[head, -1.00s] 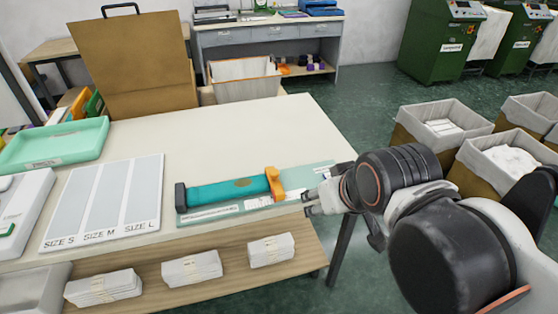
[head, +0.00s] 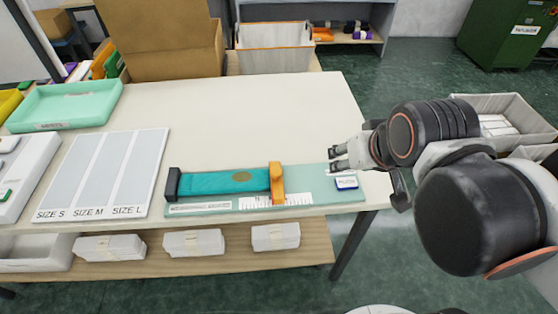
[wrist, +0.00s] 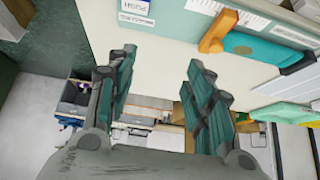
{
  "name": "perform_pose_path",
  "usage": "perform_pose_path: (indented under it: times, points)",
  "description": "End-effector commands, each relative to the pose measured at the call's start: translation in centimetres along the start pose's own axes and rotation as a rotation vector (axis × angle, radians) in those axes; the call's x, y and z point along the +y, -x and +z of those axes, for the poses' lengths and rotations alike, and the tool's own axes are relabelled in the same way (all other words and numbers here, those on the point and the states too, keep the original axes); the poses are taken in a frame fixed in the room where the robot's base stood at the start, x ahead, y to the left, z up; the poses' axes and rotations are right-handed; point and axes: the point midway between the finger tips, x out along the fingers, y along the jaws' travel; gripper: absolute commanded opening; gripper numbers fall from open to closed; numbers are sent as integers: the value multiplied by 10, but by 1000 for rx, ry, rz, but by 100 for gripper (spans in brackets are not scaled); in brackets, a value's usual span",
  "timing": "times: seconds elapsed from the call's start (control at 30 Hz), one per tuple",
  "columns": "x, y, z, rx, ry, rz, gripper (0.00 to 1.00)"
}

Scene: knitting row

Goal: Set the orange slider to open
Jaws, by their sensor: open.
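The orange slider (head: 277,183) stands upright on a pale green measuring board (head: 320,192) at the front of the table, at the right end of a teal strip (head: 225,182). A dark stop (head: 173,184) is at the strip's left end. My gripper (head: 333,158) is open and empty, to the right of the slider and apart from it, by the board's right end. In the wrist view the orange slider (wrist: 217,31) is at the upper right, beyond the spread fingers of my gripper (wrist: 160,75).
A size chart (head: 105,175) and a mint tray (head: 65,104) lie on the left of the table (head: 250,120). White bundles (head: 194,242) sit on the shelf below. The table behind the board is clear. Bins stand to the right.

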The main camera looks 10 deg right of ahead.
Motion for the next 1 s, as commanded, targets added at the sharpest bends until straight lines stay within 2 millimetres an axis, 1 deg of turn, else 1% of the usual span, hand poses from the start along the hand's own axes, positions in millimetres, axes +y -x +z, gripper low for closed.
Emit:
perform_pose_path:
  times: [0.37,0.57,0.7,0.8,1.0]
  points:
    - [-12,4,-30,-70,-108,-7,48]
    - [-24,2,-57,-139,-213,-4,48]
    - [-39,-5,-78,-214,-317,10,48]
    - [-51,-12,-90,-268,-392,28,48]
    - [-76,-32,-108,-371,-539,83,48]
